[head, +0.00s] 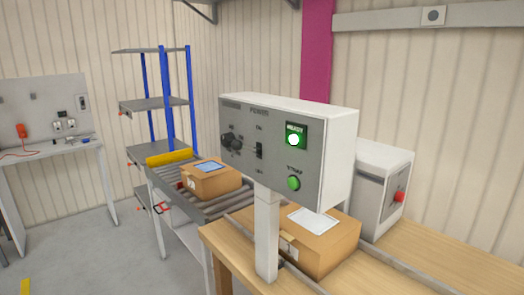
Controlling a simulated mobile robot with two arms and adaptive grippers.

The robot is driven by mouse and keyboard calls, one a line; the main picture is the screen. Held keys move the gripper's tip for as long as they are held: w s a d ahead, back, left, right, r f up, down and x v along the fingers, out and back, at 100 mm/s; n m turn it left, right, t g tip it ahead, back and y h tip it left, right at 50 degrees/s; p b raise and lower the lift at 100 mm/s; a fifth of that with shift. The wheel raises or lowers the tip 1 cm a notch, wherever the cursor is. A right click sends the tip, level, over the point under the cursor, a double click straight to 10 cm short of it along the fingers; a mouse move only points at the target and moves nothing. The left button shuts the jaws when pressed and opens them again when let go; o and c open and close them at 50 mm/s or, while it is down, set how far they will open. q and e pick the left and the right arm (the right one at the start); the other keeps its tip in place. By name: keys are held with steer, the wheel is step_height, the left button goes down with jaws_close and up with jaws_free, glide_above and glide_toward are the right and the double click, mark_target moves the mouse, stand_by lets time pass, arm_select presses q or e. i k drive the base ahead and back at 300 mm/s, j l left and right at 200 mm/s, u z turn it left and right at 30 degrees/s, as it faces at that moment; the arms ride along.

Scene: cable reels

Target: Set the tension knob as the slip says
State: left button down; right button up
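A black switch (260,150) sits in the middle. A lit green lamp (294,140) and a green button (294,183) are on the right. A white sheet (313,220) lies on the near cardboard box (327,245); any writing is unreadable, and I cannot tell whether it is the slip. Neither gripper is in view.
Another box (211,183) with a blue-edged label sits on the roller conveyor (186,199). A white machine (380,190) with a red button stands behind the panel. A blue-post shelf (155,104) and a workbench (60,148) are at left. Floor at left is mostly clear.

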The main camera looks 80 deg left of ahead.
mark_target(227, 139)
steer(key=u, duration=2.4)
